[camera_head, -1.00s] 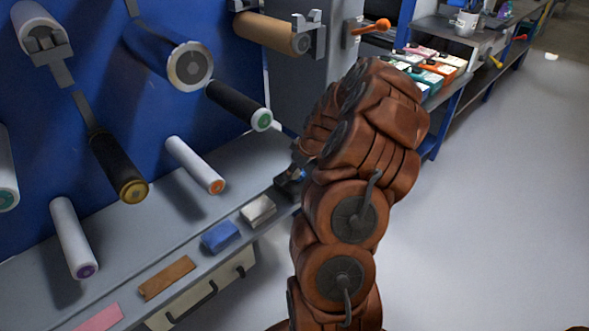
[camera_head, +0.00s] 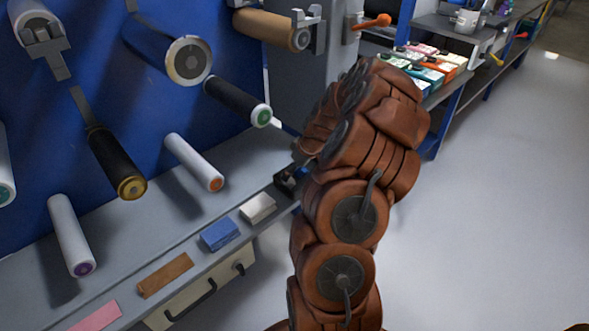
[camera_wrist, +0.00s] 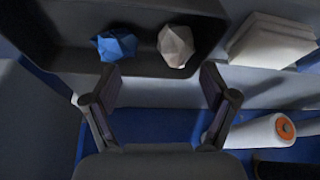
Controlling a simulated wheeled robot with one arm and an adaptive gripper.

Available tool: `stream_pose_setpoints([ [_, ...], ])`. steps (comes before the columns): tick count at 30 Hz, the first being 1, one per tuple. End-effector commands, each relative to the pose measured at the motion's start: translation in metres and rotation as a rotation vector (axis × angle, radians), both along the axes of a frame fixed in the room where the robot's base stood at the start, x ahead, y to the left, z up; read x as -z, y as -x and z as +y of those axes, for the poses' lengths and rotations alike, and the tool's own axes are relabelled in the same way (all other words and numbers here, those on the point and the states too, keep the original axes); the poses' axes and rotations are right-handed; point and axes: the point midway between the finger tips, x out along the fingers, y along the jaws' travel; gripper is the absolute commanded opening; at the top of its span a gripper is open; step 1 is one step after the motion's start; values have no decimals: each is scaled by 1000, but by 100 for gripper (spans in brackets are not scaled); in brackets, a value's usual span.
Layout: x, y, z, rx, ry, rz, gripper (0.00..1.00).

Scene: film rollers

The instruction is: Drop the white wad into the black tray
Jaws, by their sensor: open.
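The black tray (camera_wrist: 90,68) fills the upper left of the wrist view. The white wad (camera_wrist: 175,46) appears inside it, to the right of a crumpled blue wad (camera_wrist: 116,45). My gripper (camera_wrist: 160,80) is open at the tray's near edge, with nothing between its fingers. The white wad is just beyond the right fingertip, apart from it. In the head view a small dark part of the tray (camera_head: 287,180) shows at the bench edge beside my arm. My arm hides my gripper and the wads there.
A folded white cloth stack (camera_wrist: 272,42) lies right of the tray. A white roller with an orange end (camera_wrist: 265,131) is at the lower right. In the head view, a white block (camera_head: 258,208), blue block (camera_head: 220,235) and brown piece (camera_head: 165,275) line the bench under several wall-mounted rollers.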

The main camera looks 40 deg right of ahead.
Motion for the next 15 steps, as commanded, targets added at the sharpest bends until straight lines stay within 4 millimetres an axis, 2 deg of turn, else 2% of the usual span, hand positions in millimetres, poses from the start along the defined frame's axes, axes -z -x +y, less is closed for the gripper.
stream_pose_setpoints([
  [8, -1, 0, 0, 0, 0, 0, 85],
  [15, -12, 0, 0, 1, 0, 0, 85],
])
